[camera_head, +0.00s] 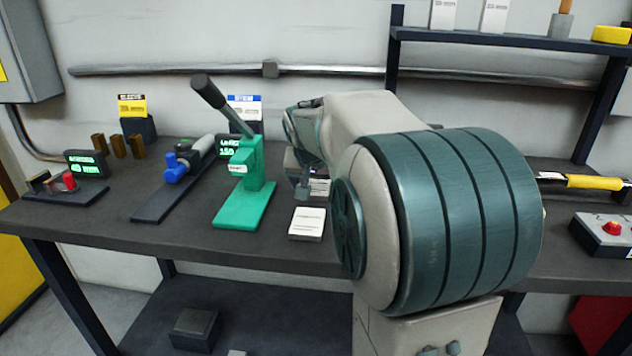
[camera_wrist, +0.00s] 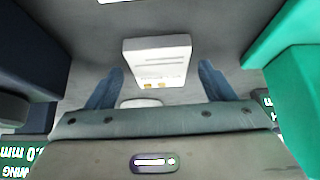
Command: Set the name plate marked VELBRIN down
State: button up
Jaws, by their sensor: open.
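A small white plate (camera_head: 307,223) with faint print lies on the bench in the head view, right of the green press (camera_head: 247,185). A second whitish plate (camera_head: 320,187) shows partly behind it. My gripper (camera_head: 303,188) is low over the bench by these plates, partly hidden by my arm. In the wrist view my gripper (camera_wrist: 160,76) is open. A white block-like plate (camera_wrist: 158,62) with printed lines shows between and beyond its fingers, with gaps at both sides. I cannot read VELBRIN on any plate, nor tell which head-view plate this is.
The green press stands close beside my gripper. A blue-handled device (camera_head: 180,165) and digital displays (camera_head: 87,164) stand further left. A box with a red button (camera_head: 605,232) is at the right.

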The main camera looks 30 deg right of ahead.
jog(key=p+v, duration=0.2)
jog(key=v, duration=1)
